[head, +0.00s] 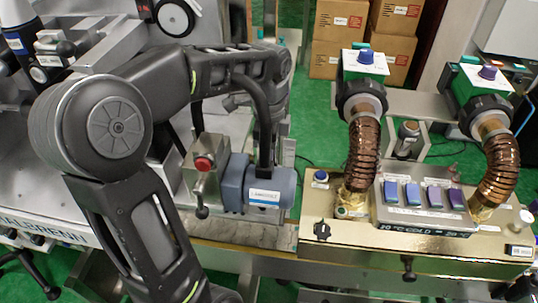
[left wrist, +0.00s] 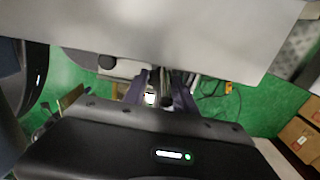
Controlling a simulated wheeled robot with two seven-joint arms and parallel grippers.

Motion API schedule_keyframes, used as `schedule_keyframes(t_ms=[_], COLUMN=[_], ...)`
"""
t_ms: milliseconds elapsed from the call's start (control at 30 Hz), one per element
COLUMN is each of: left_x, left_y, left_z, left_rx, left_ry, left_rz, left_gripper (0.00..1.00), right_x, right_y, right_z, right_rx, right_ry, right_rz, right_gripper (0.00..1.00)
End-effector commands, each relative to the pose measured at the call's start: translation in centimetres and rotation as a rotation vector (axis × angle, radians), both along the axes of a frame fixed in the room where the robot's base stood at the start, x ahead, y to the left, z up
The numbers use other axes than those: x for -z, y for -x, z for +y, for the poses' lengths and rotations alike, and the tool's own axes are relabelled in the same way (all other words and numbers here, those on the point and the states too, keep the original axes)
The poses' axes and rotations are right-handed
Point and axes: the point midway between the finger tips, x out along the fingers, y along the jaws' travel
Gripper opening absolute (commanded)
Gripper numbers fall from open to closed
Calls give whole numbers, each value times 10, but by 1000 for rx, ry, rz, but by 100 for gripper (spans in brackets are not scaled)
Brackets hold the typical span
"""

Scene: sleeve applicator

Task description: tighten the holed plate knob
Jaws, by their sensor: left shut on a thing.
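My left gripper (left wrist: 162,90) is seen end-on in the left wrist view, its fingers close together around a small dark part, which I take as the holed plate knob (left wrist: 165,79). The knob sits just under the edge of a large pale metal plate (left wrist: 170,32). In the head view my left arm comes in from the left and bends over the machine. Its gripper end is mostly hidden behind the arm there, and the knob cannot be made out. My right gripper is in neither view.
To the right is a brass-coloured bench (head: 345,248) with two copper hoses (head: 362,155) and a switch box (head: 425,212). Cardboard boxes (head: 335,45) stand behind on the green floor.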

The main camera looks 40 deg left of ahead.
Motion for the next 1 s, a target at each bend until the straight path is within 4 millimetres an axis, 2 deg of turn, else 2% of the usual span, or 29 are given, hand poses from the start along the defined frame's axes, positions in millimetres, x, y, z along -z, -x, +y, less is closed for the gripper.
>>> schedule_keyframes(t_ms=[167,200,433,767,867,1000], left_x=[-1,-1,0,-3,-11,-33], left_y=[0,0,0,-1,-1,-1], left_z=[0,0,0,0,0,0], left_rx=[1,1,-1,-2,-2,-1], left_ry=[-1,-1,0,-1,-1,-1], left_rz=[-2,-2,-1,-2,-3,-5], left_gripper=[0,36,55,55,55,55], right_x=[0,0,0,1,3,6], right_y=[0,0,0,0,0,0], right_z=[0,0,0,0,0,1], right_rx=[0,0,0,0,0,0], right_ry=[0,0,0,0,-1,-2], right_rz=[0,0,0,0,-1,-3], right_gripper=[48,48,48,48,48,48])
